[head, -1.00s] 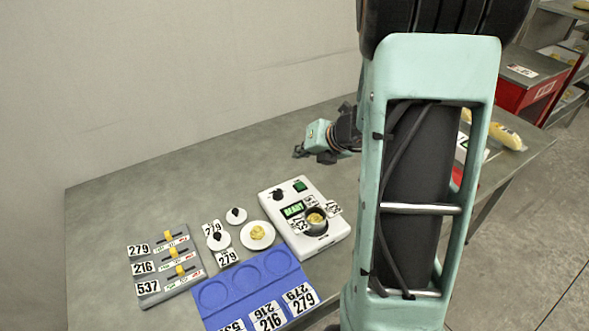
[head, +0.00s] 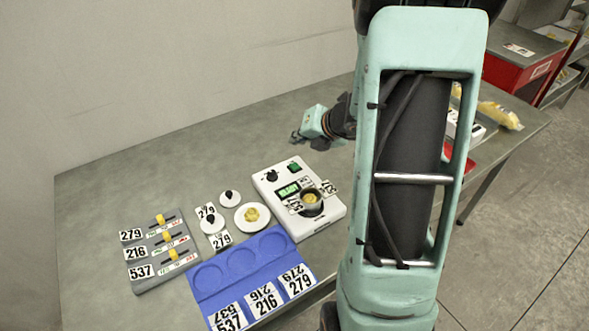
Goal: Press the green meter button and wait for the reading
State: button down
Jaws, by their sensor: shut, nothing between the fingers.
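The white meter (head: 322,222) stands on the table with a green button (head: 294,168) at its back right corner and a black knob (head: 271,176) to the left of it. Its green display (head: 288,190) is lit and seems to read READY. A round cup (head: 311,201) on the meter holds a yellow piece, with number tags beside it. My gripper (head: 297,138) is shut and empty, beyond the green button and apart from it. The fingertips are small and dark in this view.
A white dish (head: 252,217) with a yellow piece and two black-knobbed white lids stand left of the meter. A blue tray (head: 207,291) with round wells lies in front. A grey slider panel (head: 160,262) is at left. The table behind them is clear.

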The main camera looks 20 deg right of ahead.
aim_at(297, 167)
notch_tip(297, 167, down, 7)
jog(key=b, duration=0.5)
jog(key=shift+r, duration=0.2)
dwell(1.0)
jog(key=shift+f+b, duration=0.4)
jog(key=shift+b, duration=0.1)
jog(key=shift+f+b, duration=0.45)
jog(key=shift+f, duration=0.05)
dwell(0.4)
jog(key=shift+r, duration=0.15)
jog(key=shift+r+p, duration=0.8)
jog(key=shift+p, duration=0.1)
notch_tip(297, 167, up, 5)
jog(key=p, duration=0.5)
jog(key=shift+r, duration=0.1)
